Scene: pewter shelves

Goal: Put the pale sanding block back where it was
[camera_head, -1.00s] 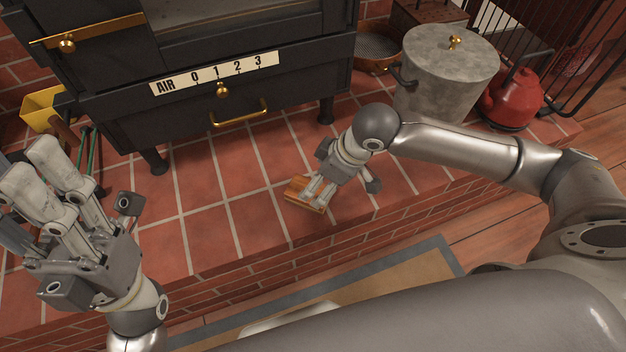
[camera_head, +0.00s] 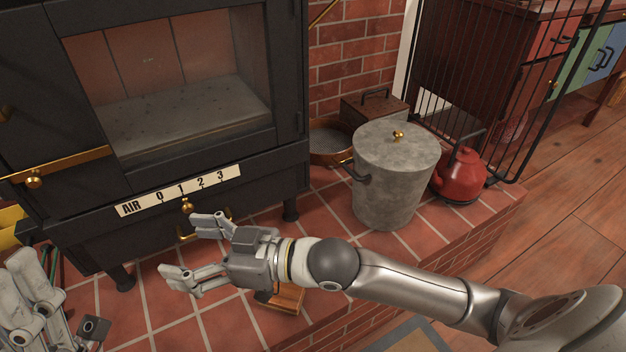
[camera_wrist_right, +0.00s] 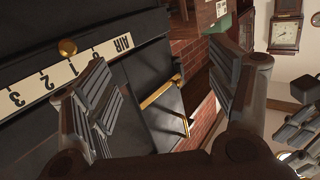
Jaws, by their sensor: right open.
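An orange-brown wooden block (camera_head: 288,298) lies on the red tile hearth near its front edge in the head view. It is partly hidden under my right wrist, and I cannot tell whether it is the pale sanding block. No other block shows. My right gripper (camera_head: 186,250) is open and empty in front of the stove's lower drawer, left of the block and apart from it.
The black stove (camera_head: 80,190) with its brass drawer handle (camera_wrist_right: 162,93) stands close behind my right gripper. A grey lidded pot (camera_head: 390,185), a red kettle (camera_head: 460,175), a copper pan (camera_head: 330,142) and a black fireguard (camera_head: 465,70) are to the right. Tiles between pot and block are clear.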

